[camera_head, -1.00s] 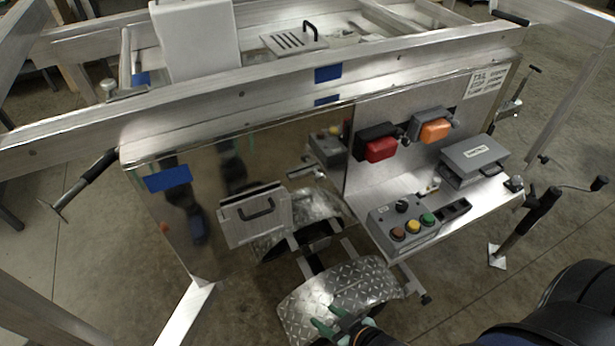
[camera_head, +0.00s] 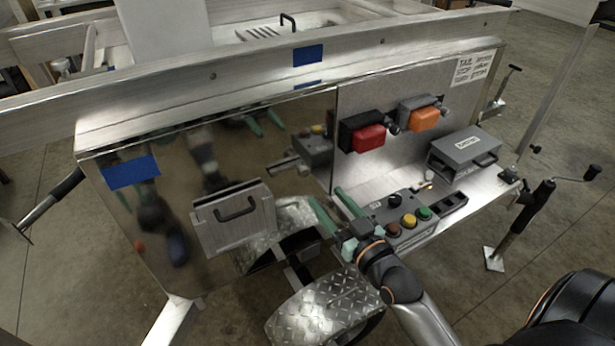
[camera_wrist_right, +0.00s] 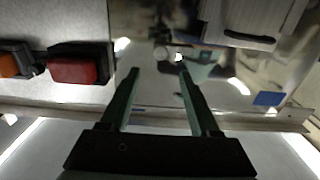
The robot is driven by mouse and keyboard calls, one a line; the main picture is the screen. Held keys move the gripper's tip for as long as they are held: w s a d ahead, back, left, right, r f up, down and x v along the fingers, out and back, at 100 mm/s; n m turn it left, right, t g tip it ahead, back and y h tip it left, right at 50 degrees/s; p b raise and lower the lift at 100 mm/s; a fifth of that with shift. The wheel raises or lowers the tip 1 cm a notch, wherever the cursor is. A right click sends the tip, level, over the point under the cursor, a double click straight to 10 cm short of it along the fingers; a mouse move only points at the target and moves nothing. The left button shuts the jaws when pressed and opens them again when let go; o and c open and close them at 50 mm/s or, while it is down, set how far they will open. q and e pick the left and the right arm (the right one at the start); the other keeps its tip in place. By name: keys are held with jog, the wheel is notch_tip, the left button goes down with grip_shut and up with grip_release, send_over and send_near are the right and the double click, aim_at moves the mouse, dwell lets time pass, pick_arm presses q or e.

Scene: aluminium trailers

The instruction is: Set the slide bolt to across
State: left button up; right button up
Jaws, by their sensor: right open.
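What looks like the slide bolt (camera_head: 285,164) is a short silver bar lying roughly sideways on the mirror-like trailer panel (camera_head: 235,150), between the hinged flap and the red lamp. Its exact setting is too small to tell. A round pale end, probably of the same bolt (camera_wrist_right: 162,53), shows just past the fingertips in the right wrist view. My right gripper (camera_head: 325,194) is open and empty, its green fingers pointing at the panel, below and right of the bolt. It also shows in the right wrist view (camera_wrist_right: 158,70), fingers apart. My left gripper is not in view.
A control box (camera_head: 405,215) with coloured buttons stands right beside my right wrist. A red lamp (camera_head: 369,138), an orange lamp (camera_head: 424,118) and a grey case (camera_head: 464,148) are further right. A flap with handle (camera_head: 235,218) is left, a tread-plate fender (camera_head: 325,308) below. The panel mirrors my fingers.

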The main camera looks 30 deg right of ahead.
aim_at(305, 173)
jog(key=w, duration=0.9)
jog(key=shift+w, duration=0.3)
grip_shut()
dwell(1.1)
